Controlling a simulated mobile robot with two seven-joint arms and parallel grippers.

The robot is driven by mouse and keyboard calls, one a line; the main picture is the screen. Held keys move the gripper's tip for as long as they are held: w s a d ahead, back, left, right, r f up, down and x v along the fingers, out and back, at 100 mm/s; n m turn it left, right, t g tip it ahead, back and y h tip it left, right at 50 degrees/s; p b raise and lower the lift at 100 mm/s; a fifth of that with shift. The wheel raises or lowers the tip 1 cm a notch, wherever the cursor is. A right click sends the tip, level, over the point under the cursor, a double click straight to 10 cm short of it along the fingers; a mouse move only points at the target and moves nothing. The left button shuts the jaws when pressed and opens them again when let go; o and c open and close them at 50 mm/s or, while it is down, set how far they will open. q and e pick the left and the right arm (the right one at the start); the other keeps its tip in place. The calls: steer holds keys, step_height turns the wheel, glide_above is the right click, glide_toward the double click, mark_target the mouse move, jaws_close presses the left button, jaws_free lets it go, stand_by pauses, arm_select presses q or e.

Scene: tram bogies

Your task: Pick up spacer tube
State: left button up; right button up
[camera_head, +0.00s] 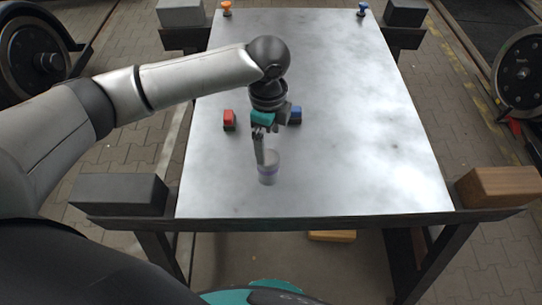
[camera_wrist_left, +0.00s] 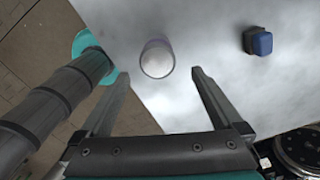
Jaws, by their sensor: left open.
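The spacer tube (camera_head: 268,172) is a pale grey cylinder with a purple band. It stands upright on the metal table (camera_head: 350,150), near the front edge. My left gripper (camera_head: 263,148) is open and empty, and its fingers overlap the tube's upper left part in the head view. In the left wrist view, the tube (camera_wrist_left: 157,58) shows its round pale end just beyond the gap between the left fingertips (camera_wrist_left: 160,76). Whether the fingers touch it cannot be told. My right gripper is not in view.
A red block (camera_head: 229,120) and a blue block (camera_head: 295,116) stand behind the tube; the blue one shows in the wrist view (camera_wrist_left: 258,41). Orange (camera_head: 226,8) and blue (camera_head: 362,9) pieces stand at the far edge. A wooden block (camera_head: 497,187) is front right.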

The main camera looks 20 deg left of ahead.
mark_target(268, 157)
arm_select(q)
steer(key=f, duration=0.4)
steer(key=shift+s+b, duration=0.35)
step_height(268, 157, down, 3)
steer(key=shift+f+b, duration=0.1)
steer(key=shift+b, duration=0.2)
steer(key=shift+f, duration=0.85)
step_height(268, 157, down, 5)
steer(key=shift+w+r+b, duration=0.1)
steer(key=shift+r+b, duration=0.05)
steer(key=shift+b, duration=0.6)
steer(key=shift+a, duration=0.1)
steer(key=c, duration=1.5)
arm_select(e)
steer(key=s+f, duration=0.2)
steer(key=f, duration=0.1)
